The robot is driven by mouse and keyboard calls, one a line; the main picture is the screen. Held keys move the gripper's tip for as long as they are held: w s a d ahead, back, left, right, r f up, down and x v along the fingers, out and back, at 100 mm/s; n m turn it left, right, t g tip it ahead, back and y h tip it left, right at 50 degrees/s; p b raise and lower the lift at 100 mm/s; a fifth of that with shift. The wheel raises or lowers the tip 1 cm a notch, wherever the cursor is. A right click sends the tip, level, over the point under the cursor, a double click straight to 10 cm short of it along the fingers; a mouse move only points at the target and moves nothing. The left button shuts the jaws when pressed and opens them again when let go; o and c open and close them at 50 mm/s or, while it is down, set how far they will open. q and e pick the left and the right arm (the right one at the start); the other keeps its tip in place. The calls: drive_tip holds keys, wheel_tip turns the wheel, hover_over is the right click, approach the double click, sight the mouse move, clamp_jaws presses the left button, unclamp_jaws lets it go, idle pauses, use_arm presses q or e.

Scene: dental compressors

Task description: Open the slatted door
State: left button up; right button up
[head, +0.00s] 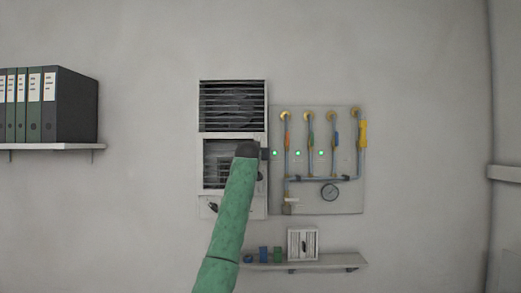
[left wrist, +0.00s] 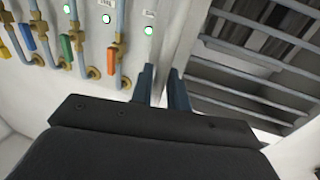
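Slats with dark gaps also show at the right of the left wrist view (left wrist: 250,82). My left gripper (head: 247,149) is at the right side of the lower slatted part, and my green arm covers some of it. In the left wrist view its two dark fingers (left wrist: 161,80) stand a little apart beside the pale frame edge. I cannot tell whether they grip that edge. The door's handle is not clearly visible. My right gripper is not in view.
A low shelf (head: 335,261) holds small items and a white box (head: 302,244). A binder shelf (head: 50,147) is at far left.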

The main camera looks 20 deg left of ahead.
use_arm(q)
drive_tip(key=shift+w, duration=0.3)
clamp_jaws()
drive_tip(key=shift+s+a, duration=0.1)
